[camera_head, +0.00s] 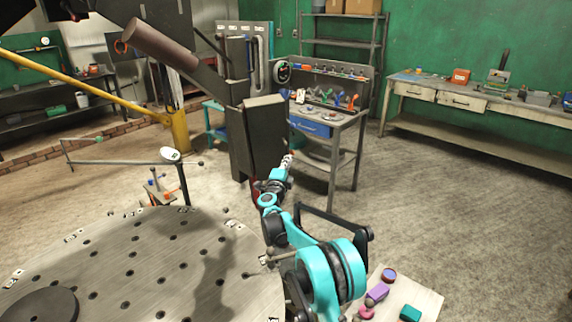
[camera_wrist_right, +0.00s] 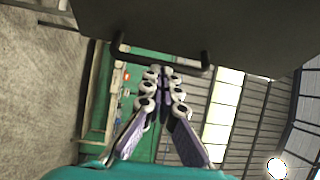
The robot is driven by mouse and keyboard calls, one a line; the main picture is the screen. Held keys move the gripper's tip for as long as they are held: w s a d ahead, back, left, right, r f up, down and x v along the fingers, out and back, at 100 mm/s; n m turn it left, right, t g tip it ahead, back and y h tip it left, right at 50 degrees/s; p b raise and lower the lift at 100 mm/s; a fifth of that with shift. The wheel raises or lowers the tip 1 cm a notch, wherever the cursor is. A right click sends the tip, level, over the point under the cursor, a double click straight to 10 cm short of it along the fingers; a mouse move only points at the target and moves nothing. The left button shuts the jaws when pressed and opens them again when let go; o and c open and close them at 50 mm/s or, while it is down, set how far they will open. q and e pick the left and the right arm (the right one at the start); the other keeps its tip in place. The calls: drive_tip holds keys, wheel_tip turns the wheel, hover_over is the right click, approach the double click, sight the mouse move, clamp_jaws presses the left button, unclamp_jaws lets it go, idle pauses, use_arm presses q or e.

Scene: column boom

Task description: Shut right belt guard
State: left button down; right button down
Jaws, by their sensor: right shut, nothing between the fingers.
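A dark grey box-like guard (camera_head: 262,140), which looks like the right belt guard, stands on the dark column in the head view. In the right wrist view a dark panel (camera_wrist_right: 200,22) fills the top, with a black bar handle (camera_wrist_right: 160,54) along its lower edge. My right gripper (camera_head: 288,160) is in front of the guard's lower right side. Its fingers (camera_wrist_right: 163,72) are shut and empty, with the tips right by the middle of the handle; I cannot tell whether they touch it. Whether the guard is fully open is unclear. My left gripper is out of view.
A round perforated metal table (camera_head: 150,265) fills the lower left. A small board (camera_head: 425,298) with coloured items lies at the bottom right. A tool bench (camera_head: 345,122) stands behind the guard, and a long workbench (camera_head: 480,105) lines the green wall. Open floor lies at the right.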

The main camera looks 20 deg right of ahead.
drive_tip(key=shift+w+d+r+n+t+y+p, duration=0.1)
drive_tip(key=shift+w+d+n+t+y+p, duration=0.25)
drive_tip(key=shift+w+n+y, duration=0.7)
drive_tip(key=shift+w+d+r+n+t+y+p, duration=0.1)
drive_tip(key=shift+w+d+t+y+p, duration=0.4)
drive_tip(key=shift+w, duration=1.1)
drive_tip(key=shift+w+d+r+n+t+y+p, duration=0.1)
drive_tip(key=shift+w+n+y+p, duration=0.35)
drive_tip(key=shift+w+y, duration=0.7)
drive_tip(key=shift+w+h, duration=0.2)
drive_tip(key=shift+h, duration=0.2)
